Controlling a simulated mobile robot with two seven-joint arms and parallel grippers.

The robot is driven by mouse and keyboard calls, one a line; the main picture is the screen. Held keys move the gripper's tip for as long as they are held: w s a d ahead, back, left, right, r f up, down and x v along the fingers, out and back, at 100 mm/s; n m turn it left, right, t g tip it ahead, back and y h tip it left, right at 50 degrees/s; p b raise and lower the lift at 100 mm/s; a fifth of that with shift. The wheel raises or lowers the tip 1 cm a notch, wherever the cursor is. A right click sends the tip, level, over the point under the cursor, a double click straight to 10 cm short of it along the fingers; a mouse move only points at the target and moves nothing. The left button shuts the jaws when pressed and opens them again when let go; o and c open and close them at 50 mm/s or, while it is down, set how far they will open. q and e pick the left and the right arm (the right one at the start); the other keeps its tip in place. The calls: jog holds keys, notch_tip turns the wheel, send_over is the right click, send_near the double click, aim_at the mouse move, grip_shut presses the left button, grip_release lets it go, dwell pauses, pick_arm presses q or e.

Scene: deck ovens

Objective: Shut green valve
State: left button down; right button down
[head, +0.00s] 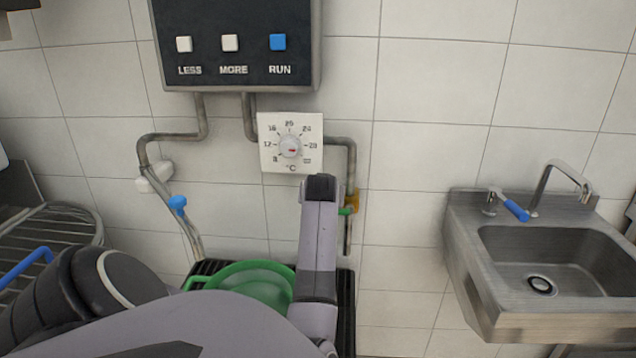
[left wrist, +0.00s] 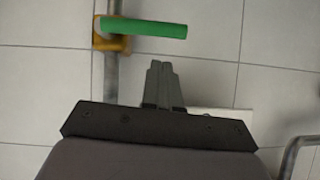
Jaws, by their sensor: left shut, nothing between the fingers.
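The green valve handle (left wrist: 145,27) sits on a brass-coloured valve body (left wrist: 112,42) on a grey wall pipe. It lies crosswise to the pipe. In the head view only a short piece of the green handle (head: 345,211) shows beside the brass body (head: 353,200); my left arm hides the rest. My left gripper (left wrist: 160,68) is shut and empty. In the left wrist view its fingertips show just below the handle, with a gap between them in the picture. In the head view its fingers are hidden by my arm. My right gripper is not in view.
A temperature dial plate (head: 268,150) is on the wall left of the valve pipe. A control box (head: 237,70) hangs above. A blue valve handle (head: 177,204) is at left. A green bowl-like object (head: 250,280) lies below, and a sink (head: 465,240) stands at right.

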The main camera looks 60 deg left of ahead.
pick_arm(q)
jog(key=v, duration=1)
jog(key=shift+s+r, duration=0.2)
jog(key=shift+r, duration=0.2)
jog(key=w+d+f+m+t+h, duration=0.1)
jog(key=d+f+m+t+h, duration=0.1)
jog(key=d+f+m, duration=0.45)
jog(key=w+d+f+m+t+h, duration=0.2)
jog(key=d+f+m+t, duration=0.1)
jog(key=d+f, duration=0.6)
jog(key=s+d+f+m+h, duration=0.1)
jog(key=s+d+f+h, duration=0.2)
jog(key=s+d+f, duration=0.4)
jog(key=s+d+f+m+g+h, duration=0.1)
jog(key=s+d+f+h, duration=0.3)
jog(key=d, duration=0.7)
jog(key=s+f, duration=0.2)
jog(key=s, duration=0.2)
jog(key=shift+s+d+f+m, duration=0.25)
jog(key=shift+s+f+m, duration=0.05)
jog(key=shift+f+m, duration=0.1)
